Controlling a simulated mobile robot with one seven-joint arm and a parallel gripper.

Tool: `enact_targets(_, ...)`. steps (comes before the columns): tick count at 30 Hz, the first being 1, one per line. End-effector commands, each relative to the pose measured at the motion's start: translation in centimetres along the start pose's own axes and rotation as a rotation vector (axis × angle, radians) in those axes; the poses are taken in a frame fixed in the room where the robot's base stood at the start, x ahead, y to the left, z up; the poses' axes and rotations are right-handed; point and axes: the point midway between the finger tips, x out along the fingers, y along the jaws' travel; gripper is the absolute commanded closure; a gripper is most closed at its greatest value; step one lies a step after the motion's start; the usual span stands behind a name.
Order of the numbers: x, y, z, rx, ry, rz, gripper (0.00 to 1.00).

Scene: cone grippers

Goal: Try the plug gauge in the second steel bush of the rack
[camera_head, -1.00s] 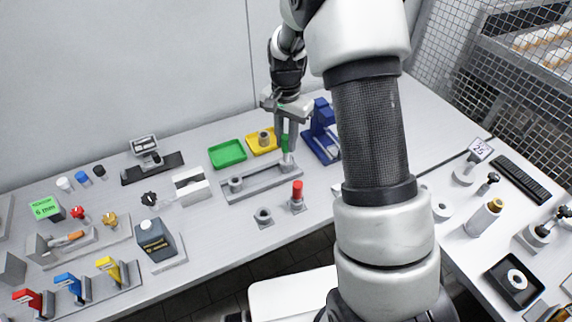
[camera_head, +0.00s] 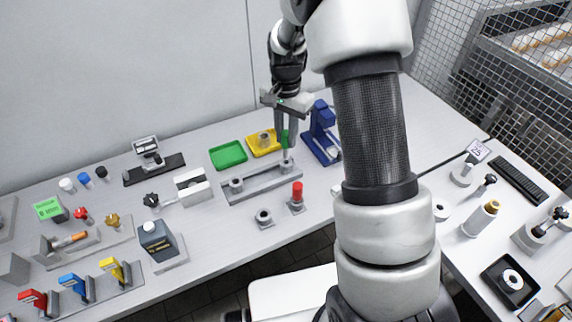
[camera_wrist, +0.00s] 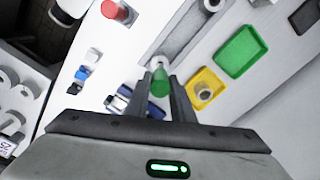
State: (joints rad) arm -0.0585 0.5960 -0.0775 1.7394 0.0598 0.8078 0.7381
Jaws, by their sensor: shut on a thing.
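My gripper (camera_head: 285,146) is shut on the plug gauge. Its green handle (camera_wrist: 160,84) shows between the fingers in the wrist view, and its steel pin points down. The grey rack (camera_head: 258,181) lies on the bench with a steel bush at its left end (camera_head: 236,185) and another at its right end (camera_head: 287,167). The gauge is upright over the right-end bush, which also shows in the wrist view (camera_wrist: 160,62) just beyond the handle. I cannot tell whether the pin's tip is inside the bore.
A yellow tray (camera_head: 253,150) holding a bush and a green tray (camera_head: 227,154) lie behind the rack. A blue stand (camera_head: 321,135) is close to the right of my gripper.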

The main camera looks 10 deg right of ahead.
Motion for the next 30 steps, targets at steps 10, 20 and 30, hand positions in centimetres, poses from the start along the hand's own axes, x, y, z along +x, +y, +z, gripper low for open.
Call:
enact_targets(10, -2.4, 0.0, 0.0, 0.000, 0.001, -0.001, 0.97)
enact_targets(20, -3.9, 0.0, 0.0, 0.000, 0.000, 0.000, 0.97)
enact_targets(30, -3.8, -0.1, 0.9, -0.014, 0.000, 0.001, 0.97)
